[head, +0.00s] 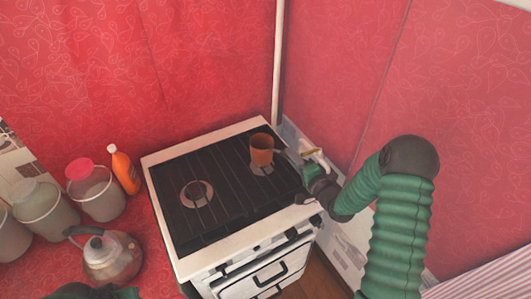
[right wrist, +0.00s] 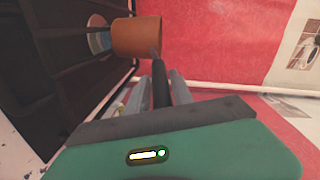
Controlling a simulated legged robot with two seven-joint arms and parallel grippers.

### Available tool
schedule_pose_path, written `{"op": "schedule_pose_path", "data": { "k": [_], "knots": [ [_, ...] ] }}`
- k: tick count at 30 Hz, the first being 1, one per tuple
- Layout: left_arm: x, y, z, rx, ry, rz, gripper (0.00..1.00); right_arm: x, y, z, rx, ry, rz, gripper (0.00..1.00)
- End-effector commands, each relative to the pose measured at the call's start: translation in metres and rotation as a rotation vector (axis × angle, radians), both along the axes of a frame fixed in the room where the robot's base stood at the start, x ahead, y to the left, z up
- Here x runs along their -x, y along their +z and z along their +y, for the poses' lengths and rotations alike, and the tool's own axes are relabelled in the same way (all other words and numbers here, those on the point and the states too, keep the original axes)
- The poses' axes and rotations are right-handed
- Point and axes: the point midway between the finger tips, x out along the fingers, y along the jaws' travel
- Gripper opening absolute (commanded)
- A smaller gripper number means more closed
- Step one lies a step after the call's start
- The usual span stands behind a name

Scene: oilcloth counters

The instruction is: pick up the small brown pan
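The small brown pan (head: 261,150) is upright over the back right burner of the stove, its dark handle reaching right. It also shows in the right wrist view (right wrist: 136,37), straight ahead of my gripper. My right gripper (head: 296,157) is at the handle. In the right wrist view, the handle runs between the two grey fingers (right wrist: 160,88), which sit close on both sides of it. I cannot tell whether the pan's base touches the burner. My left gripper is not in view; only dark and green parts of my left arm show at the bottom edge.
The white stove (head: 215,258) has a black top with a free front left burner (head: 197,193). A kettle (head: 110,256), an orange bottle (head: 125,170) and several jars stand on the red counter at left. A red wall is close behind and right.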

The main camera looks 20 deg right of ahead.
Motion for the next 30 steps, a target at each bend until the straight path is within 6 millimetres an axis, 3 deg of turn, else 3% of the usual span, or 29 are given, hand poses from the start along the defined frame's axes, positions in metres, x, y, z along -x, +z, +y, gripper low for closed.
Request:
{"op": "schedule_pose_path", "data": {
  "k": [1, 6, 30],
  "knots": [
    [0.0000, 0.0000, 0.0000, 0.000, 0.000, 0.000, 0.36, -0.0001, -0.0001, -0.0001, 0.000, 0.000, 0.000, 0.20],
    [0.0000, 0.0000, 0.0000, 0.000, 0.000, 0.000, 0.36, -0.0004, -0.0005, -0.0001, 0.000, 0.000, 0.001, 0.00],
    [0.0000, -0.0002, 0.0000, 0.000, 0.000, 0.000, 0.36, -0.0004, -0.0023, 0.0002, -0.001, 0.000, 0.005, 0.00]
  ]
}}
